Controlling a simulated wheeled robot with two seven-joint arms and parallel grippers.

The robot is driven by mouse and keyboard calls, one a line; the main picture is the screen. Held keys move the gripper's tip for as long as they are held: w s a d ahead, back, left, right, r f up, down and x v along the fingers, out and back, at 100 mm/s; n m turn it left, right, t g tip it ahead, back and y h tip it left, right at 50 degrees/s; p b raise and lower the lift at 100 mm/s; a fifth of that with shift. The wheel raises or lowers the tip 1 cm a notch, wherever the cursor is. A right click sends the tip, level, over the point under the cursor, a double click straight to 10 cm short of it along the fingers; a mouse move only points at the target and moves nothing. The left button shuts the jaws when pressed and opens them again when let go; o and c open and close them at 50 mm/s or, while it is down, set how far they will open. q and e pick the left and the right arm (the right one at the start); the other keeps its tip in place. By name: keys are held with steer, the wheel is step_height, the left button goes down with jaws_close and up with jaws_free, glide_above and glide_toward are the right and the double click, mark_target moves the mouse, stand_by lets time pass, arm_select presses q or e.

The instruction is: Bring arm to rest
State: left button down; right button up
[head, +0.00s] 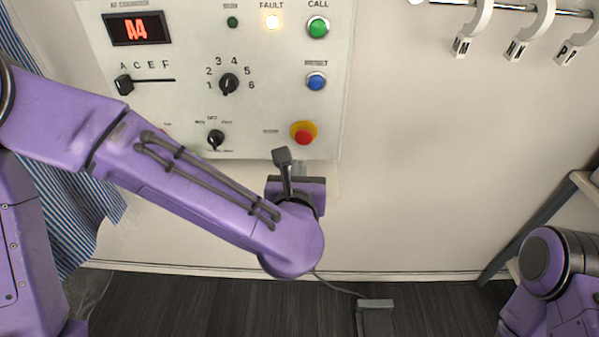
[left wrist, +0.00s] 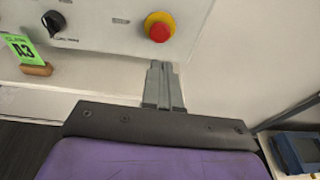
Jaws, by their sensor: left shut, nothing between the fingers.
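My left arm reaches in from the left in the head view, and my left gripper (head: 283,157) is in front of the lower edge of the control panel. Its fingers are shut with nothing between them. In the left wrist view the left gripper (left wrist: 162,70) points up, just below the red mushroom button on its yellow collar (left wrist: 159,27). I cannot tell whether the fingers touch the panel. My right arm shows only in part at the lower right of the head view, and its gripper is out of view.
The control panel (head: 260,105) has a red "A4" display (head: 137,28), a lit FAULT lamp (head: 272,21), a green button (head: 317,27) and a blue button (head: 316,81). A striped garment (head: 75,215) hangs at left. A rail (head: 560,11) with tagged hooks runs upper right. The wall between is clear.

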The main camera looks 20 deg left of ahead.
arm_select(q)
steer(key=shift+w+f, duration=0.1)
steer(key=shift+w, duration=0.05)
steer(key=s+a+f+m+g+h, duration=0.1)
steer(key=s+a+f+m+g, duration=0.1)
steer(key=f+m, duration=0.65)
steer(key=s+a+f+m+g, duration=0.1)
steer(key=a+f+m, duration=0.1)
steer(key=f+m, duration=0.65)
steer(key=s+a+f+m+g+h, duration=0.1)
steer(key=s+a+f+m+g, duration=0.15)
steer(key=f+m, duration=0.6)
steer(key=s+a+f+m+g, duration=0.2)
steer(key=s+a+f, duration=0.1)
steer(key=s+f, duration=0.2)
steer(key=s+a+f+m+g+y, duration=0.1)
steer(key=s+a+f, duration=0.3)
steer(key=s, duration=0.5)
steer(key=s+a+f+m+g+y, duration=0.1)
steer(key=s+a+f+m+g, duration=0.2)
steer(key=s+f, duration=0.3)
steer(key=shift+s+a+f+b, duration=0.25)
steer(key=shift+s+b, duration=0.1)
steer(key=shift+s, duration=0.3)
